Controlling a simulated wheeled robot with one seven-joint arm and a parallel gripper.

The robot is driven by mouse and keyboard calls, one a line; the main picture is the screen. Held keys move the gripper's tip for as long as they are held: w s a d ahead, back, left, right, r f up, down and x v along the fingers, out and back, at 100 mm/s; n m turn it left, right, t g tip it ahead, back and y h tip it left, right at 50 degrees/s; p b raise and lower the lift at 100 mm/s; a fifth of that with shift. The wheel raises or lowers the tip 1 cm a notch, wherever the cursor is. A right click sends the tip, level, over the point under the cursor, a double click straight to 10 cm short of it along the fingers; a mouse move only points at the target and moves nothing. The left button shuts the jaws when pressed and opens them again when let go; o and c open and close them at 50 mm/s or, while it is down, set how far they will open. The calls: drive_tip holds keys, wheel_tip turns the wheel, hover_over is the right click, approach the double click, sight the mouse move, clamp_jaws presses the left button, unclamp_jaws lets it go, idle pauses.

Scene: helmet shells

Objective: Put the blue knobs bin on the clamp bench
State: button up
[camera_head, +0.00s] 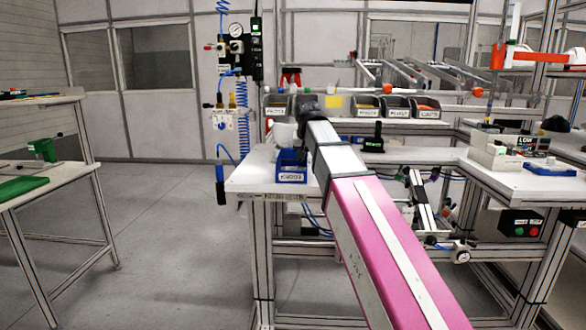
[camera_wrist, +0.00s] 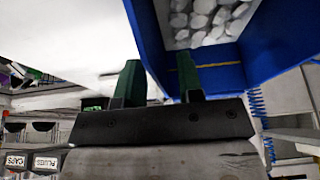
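A blue bin (camera_head: 291,172) with a white label on its front stands on the white-topped bench (camera_head: 250,178), by the end of my arm. The label is too small to read for sure. In the wrist view the bin (camera_wrist: 285,45) holds several whitish rounded pieces. My gripper (camera_wrist: 160,72) has two green fingers spread apart, with a wall edge of the bin between them; contact is not clear. In the head view my arm partly hides the gripper. At the left, a bench (camera_head: 70,174) carries a green fixture (camera_head: 42,150) with a black handle, perhaps the clamp bench.
A row of grey labelled bins (camera_head: 397,106) stands behind my arm. A blue tray (camera_head: 550,169) and boxes lie on the right bench. A hanging blue-handled tool (camera_head: 220,188) is left of the middle bench. Open floor (camera_head: 160,215) separates the left and middle benches.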

clamp_jaws()
idle(0.3)
